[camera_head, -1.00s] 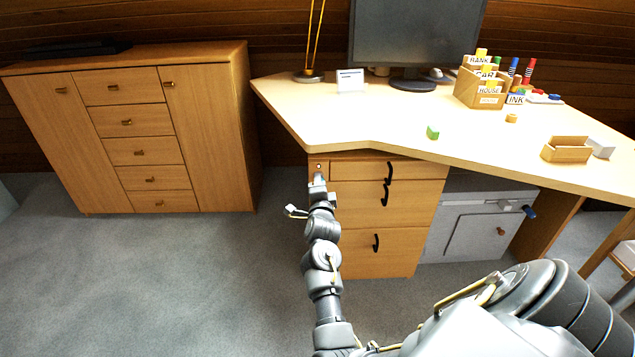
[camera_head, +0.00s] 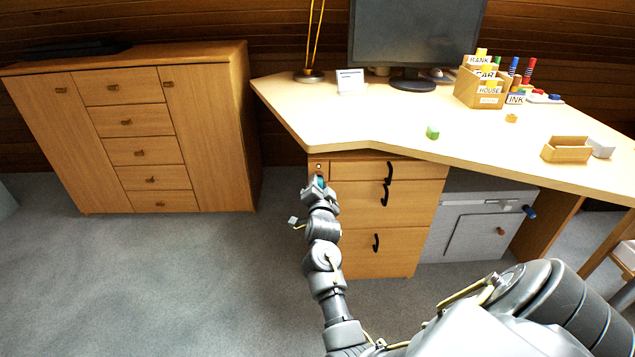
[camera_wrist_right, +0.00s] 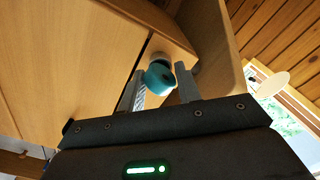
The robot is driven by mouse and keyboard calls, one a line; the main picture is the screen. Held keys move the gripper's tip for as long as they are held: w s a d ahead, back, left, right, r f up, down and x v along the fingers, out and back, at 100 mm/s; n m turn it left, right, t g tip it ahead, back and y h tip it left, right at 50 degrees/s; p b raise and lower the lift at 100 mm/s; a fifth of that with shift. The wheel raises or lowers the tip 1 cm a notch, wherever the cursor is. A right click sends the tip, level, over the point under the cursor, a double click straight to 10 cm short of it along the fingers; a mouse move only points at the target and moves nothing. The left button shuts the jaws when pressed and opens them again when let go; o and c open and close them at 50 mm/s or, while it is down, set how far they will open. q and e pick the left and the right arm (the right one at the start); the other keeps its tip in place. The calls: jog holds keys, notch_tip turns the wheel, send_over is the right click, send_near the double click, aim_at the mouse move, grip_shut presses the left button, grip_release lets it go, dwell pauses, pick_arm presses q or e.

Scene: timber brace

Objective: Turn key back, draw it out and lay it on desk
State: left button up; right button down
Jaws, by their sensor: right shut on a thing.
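The key shows as a teal head (camera_wrist_right: 159,77) between the fingers of my right gripper (camera_wrist_right: 160,90) in the wrist view. In the head view a bit of its teal head (camera_head: 319,182) shows at the tip of my right gripper (camera_head: 319,187). The gripper is shut on the key, close in front of the desk's drawer unit at its upper left corner. The desk (camera_head: 375,120) has a pale top above. My left gripper is not in view.
The desk edge overhangs just above my right gripper. Black handles (camera_head: 386,193) stick out from the drawers to the right. On the desktop stand a green block (camera_head: 432,132), a card stand (camera_head: 350,80) and a monitor (camera_head: 415,35). The front left desktop is clear.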

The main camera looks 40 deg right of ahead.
jog(key=shift+a+r, duration=0.1)
jog(key=shift+a, duration=0.05)
jog(key=shift+p+v, duration=1.4)
jog(key=shift+v, duration=0.55)
